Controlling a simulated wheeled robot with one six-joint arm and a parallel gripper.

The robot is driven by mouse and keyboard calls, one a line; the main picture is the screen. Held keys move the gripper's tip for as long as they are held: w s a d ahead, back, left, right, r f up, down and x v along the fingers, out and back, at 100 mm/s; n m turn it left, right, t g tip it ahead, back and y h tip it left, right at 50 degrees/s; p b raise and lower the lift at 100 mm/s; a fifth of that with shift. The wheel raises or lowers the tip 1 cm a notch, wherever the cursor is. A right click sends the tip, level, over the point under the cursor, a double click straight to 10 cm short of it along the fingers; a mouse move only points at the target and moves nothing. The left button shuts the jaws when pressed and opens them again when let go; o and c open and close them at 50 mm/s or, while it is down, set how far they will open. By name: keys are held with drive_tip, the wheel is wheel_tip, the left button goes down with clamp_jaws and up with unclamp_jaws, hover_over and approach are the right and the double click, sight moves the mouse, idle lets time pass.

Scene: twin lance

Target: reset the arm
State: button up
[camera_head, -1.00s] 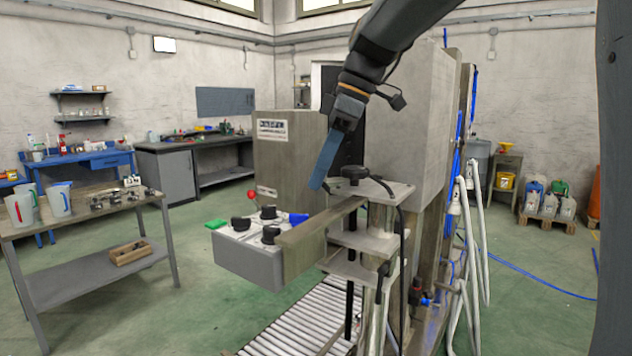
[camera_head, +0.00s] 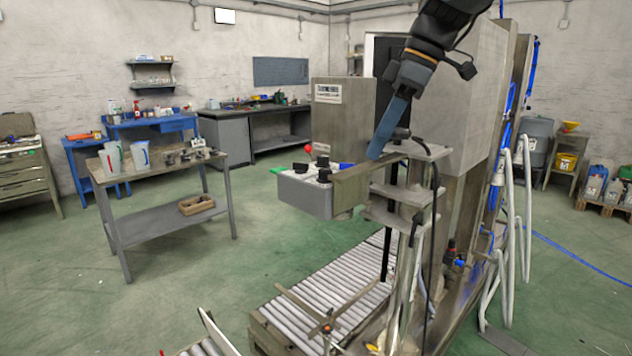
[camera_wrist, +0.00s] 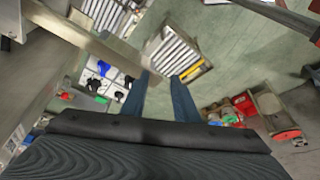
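My arm comes in from the top right of the head view. My gripper (camera_head: 377,150) points down and left with its blue fingers near the flat metal bracket beside the grey control box (camera_head: 305,198). I cannot tell from the head view whether it touches the bracket. The control box top with black knobs (camera_wrist: 100,75) shows left of the fingers in the wrist view.
A roller conveyor (camera_head: 325,275) runs below the machine (camera_head: 460,120). A metal worktable (camera_head: 165,168) with jugs stands at the left. A dark workbench (camera_head: 225,145) is at the back wall. Blue hoses and white pipes stand at the right. Green floor is open between table and conveyor.

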drive_tip(key=s+d+f+m+h, duration=0.2)
drive_tip(key=s+f+m, duration=0.5)
drive_tip(key=f, duration=0.9)
drive_tip(key=s+d+f+m+h, duration=0.2)
drive_tip(key=s+d+f+m, duration=0.3)
drive_tip(key=s+f, duration=0.8)
wheel_tip(320, 180, down, 3)
drive_tip(key=m, duration=0.3)
drive_tip(key=shift+s+d+g, duration=0.15)
drive_tip(key=shift+d+g, duration=0.05)
drive_tip(key=shift+g, duration=0.1)
drive_tip(key=shift+f, duration=0.1)
